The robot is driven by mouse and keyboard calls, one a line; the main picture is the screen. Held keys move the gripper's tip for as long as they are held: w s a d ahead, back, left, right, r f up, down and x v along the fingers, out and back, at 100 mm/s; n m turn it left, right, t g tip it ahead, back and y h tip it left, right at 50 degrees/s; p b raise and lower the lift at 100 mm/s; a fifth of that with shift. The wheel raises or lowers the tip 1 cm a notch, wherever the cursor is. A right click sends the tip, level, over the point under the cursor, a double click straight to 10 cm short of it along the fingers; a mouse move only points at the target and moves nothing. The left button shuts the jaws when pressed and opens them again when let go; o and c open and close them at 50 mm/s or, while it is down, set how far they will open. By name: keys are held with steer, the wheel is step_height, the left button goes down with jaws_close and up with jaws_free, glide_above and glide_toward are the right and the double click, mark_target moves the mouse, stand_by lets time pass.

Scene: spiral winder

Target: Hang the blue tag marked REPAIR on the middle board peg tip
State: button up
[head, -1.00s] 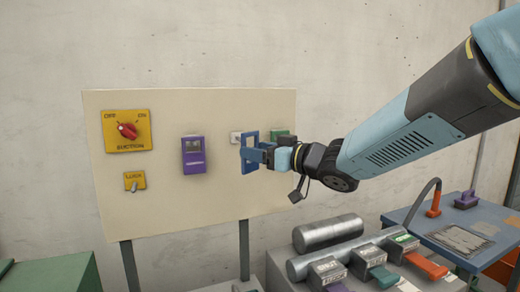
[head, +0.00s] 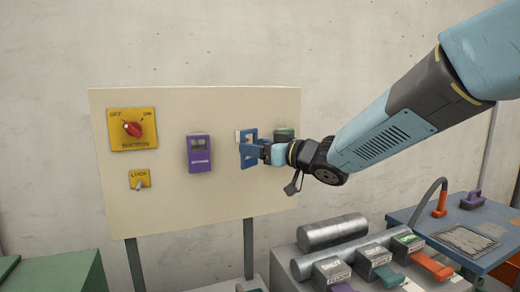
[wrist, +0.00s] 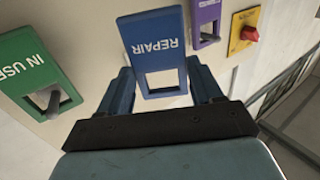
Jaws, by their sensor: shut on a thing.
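The blue REPAIR tag (wrist: 155,42), a flat plate with a square window, is in my gripper (head: 264,152), upside down in the wrist view. My gripper (wrist: 158,70) is shut on it, one finger at each side edge. In the head view the blue tag (head: 249,161) is in front of the cream board (head: 225,195), between the purple and green tags. A small pale square (head: 238,135), perhaps the middle peg's mount, shows partly behind the tag. The middle peg's tip is hidden. Only pale board shows through the window in the wrist view.
A purple tag (head: 199,153) and a green IN USE tag (wrist: 35,70) hang on pegs either side. The yellow suction switch (head: 133,129) and lock switch (head: 139,180) are at the board's left. Rollers and a machine (head: 340,260) stand below right.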

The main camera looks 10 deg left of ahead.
steer(key=shift+w+a+f, duration=0.1)
steer(key=shift+w+a, duration=0.45)
steer(key=shift+w, duration=0.35)
steer(key=shift+w+a+f, duration=0.1)
steer(key=shift+w+a, duration=0.4)
steer(key=shift+w, duration=0.35)
steer(key=shift+w+a+f, duration=0.35)
steer(key=shift+w, duration=0.2)
steer(key=shift+f, duration=0.1)
steer(key=o, duration=0.7)
steer(key=shift+a, duration=0.1)
steer(key=o, duration=0.4)
steer(key=shift+w, duration=0.1)
